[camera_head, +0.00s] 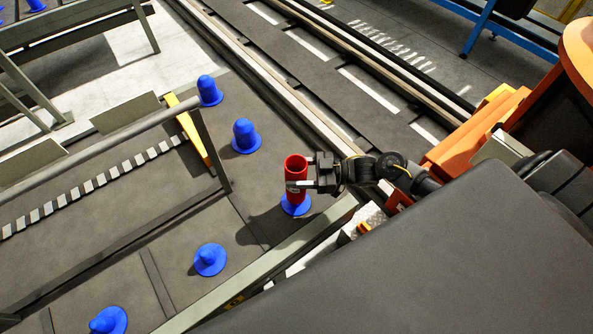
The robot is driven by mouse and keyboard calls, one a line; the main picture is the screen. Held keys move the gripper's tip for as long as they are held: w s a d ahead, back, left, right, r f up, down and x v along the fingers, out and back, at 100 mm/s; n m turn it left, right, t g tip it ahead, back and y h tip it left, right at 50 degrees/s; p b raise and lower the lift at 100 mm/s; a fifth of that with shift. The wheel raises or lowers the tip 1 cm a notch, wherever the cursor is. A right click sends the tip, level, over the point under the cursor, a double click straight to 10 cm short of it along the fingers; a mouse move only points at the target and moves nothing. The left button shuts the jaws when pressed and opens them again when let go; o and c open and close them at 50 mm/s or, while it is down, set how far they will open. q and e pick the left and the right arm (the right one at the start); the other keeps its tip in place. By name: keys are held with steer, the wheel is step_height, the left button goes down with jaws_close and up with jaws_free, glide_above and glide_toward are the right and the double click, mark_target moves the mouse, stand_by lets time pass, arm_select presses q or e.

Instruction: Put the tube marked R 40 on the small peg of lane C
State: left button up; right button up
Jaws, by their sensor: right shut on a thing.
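My right gripper (309,173) comes in from the right and is shut on a red, open-topped tube (295,186), which stands about upright. A small pale mark shows on the tube's side, too small to read. The tube's lower end is in line with a blue peg with a round base (297,208). Only the base of that peg shows, and I cannot tell whether the tube is around the peg or just above it. No lane letters can be read. My left gripper is not in view.
Other blue pegs stand bare on the dark surface: two farther back (245,137) (209,92) and two nearer (209,260) (108,322). A grey rail (268,259) runs close by the tube's peg. A yellow bar (190,130) and a metal frame stand to the left.

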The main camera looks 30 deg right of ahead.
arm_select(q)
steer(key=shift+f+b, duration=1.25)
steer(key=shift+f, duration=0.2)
arm_select(e)
steer(key=shift+f, duration=1.75)
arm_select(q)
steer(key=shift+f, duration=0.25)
arm_select(e)
steer(key=shift+f, duration=0.35)
steer(key=o, duration=1.1)
steer(key=shift+c, duration=0.2)
arm_select(q)
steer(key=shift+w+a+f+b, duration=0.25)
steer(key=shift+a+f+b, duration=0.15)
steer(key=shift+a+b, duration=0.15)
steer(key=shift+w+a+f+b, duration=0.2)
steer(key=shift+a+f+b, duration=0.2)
steer(key=shift+b, duration=0.25)
arm_select(e)
steer(key=v, duration=1.1)
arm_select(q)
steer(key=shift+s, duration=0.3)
arm_select(e)
steer(key=shift+w, duration=0.1)
